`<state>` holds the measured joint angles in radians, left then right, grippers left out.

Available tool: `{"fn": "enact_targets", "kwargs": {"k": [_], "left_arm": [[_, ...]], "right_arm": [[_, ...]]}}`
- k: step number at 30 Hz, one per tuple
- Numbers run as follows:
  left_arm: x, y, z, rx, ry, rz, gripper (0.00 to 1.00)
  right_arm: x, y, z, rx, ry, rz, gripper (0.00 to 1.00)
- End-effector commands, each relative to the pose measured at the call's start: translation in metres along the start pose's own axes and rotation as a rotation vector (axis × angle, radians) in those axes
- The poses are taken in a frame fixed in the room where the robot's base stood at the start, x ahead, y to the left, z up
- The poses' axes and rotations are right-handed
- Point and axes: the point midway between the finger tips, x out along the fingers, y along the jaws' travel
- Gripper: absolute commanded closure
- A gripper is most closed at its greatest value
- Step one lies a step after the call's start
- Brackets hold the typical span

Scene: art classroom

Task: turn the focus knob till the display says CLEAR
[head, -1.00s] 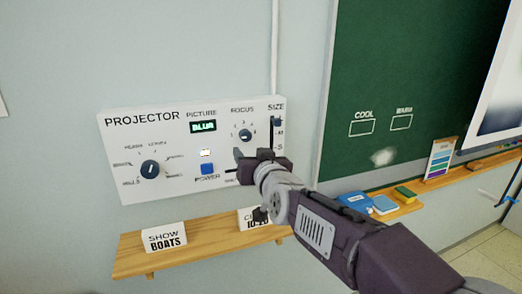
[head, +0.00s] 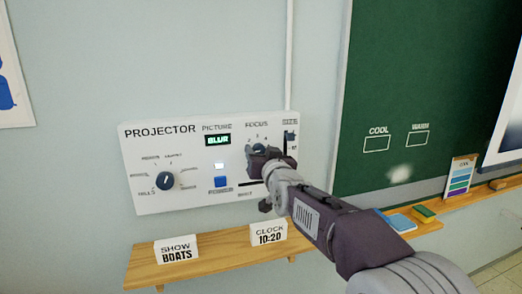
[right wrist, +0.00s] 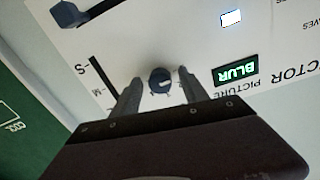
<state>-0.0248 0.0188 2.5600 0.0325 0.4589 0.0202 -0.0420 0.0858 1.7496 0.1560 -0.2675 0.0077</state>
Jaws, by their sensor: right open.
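The focus knob (head: 259,148) is a small dark round knob under the word FOCUS on the white projector panel (head: 200,197). It also shows in the right wrist view (right wrist: 160,82), with a pale mark on its face. The display (head: 218,140) glows green and reads BLUR. It shows upside down in the right wrist view (right wrist: 236,71). My right gripper (head: 268,157) is open at the panel, one finger on each side of the focus knob, with visible gaps. In the head view it partly covers the knob. My left gripper is not in view.
A larger dial (head: 165,180), a blue power button (head: 221,181) and the size slider (head: 290,137) share the panel. A wooden shelf (head: 210,262) below holds the BOATS card (head: 176,250) and clock card (head: 269,233). A green chalkboard (head: 395,95) hangs at right.

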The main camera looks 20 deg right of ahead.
Motion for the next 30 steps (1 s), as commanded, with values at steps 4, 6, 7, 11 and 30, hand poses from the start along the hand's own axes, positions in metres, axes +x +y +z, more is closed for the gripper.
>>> {"fn": "enact_targets", "kwargs": {"k": [4,6,7,11,30], "left_arm": [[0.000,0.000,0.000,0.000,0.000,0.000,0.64],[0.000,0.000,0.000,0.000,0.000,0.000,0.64],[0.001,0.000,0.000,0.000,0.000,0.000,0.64],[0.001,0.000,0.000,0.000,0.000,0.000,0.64],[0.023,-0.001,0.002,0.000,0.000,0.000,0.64]], "right_arm": [[0.000,0.000,0.000,0.000,0.000,0.000,0.48],[0.000,0.000,0.000,0.000,0.000,0.000,0.56],[0.000,0.000,0.000,0.000,0.000,0.000,0.65],[0.000,0.000,0.000,0.000,0.000,0.000,1.00],[0.000,0.001,0.003,0.250,-0.006,0.002,1.00]]}}
